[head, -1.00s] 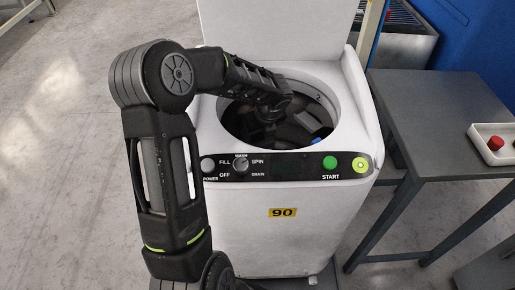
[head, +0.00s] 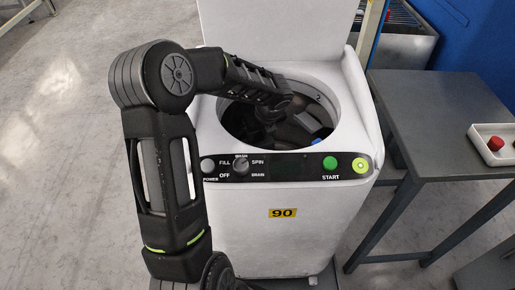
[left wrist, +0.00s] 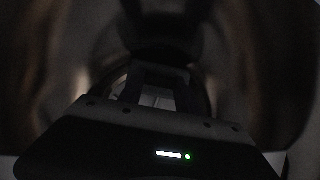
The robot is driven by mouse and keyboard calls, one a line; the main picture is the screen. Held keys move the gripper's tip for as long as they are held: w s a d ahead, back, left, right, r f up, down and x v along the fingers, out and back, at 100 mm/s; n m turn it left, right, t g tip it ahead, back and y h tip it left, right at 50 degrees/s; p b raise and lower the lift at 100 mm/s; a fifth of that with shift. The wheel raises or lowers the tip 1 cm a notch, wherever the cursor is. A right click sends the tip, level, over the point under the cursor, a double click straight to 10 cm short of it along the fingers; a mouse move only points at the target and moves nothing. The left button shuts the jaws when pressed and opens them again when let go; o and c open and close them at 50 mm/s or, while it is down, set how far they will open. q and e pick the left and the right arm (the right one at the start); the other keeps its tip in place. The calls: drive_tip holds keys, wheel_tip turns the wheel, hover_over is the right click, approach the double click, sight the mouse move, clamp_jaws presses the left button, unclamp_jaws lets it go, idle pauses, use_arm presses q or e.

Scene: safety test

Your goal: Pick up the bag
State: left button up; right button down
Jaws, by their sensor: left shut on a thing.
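My left arm reaches over the front of a white top-loading washing machine (head: 275,225), and its gripper (head: 296,128) is down inside the open drum. The gripper is shut on a dark thing in the drum, which I take to be the bag; its outline is hard to make out in the shadow. A small blue patch (head: 317,139) shows beside the gripper. The left wrist view is very dark: the gripper's fingers (left wrist: 157,92) point into the drum, with a paler patch between them. My right gripper is not in view.
The machine's raised lid (head: 275,25) stands behind the drum, and the drum rim surrounds my gripper. A grey table (head: 440,115) on the right carries a white tray (head: 483,155) with a red piece (head: 495,143). The floor at left is clear.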

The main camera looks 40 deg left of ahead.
use_arm(q)
clamp_jaws()
drive_tip(key=shift+r, duration=0.1)
idle(0.4)
drive_tip(key=shift+r, duration=0.65)
drive_tip(key=s+d, duration=0.4)
drive_tip(key=d, duration=0.3)
wheel_tip(320, 180, up, 14)
drive_tip(key=p, duration=0.2)
drive_tip(key=shift+w+f, duration=0.2)
drive_tip(key=shift+w, duration=0.05)
drive_tip(key=shift+d, duration=0.1)
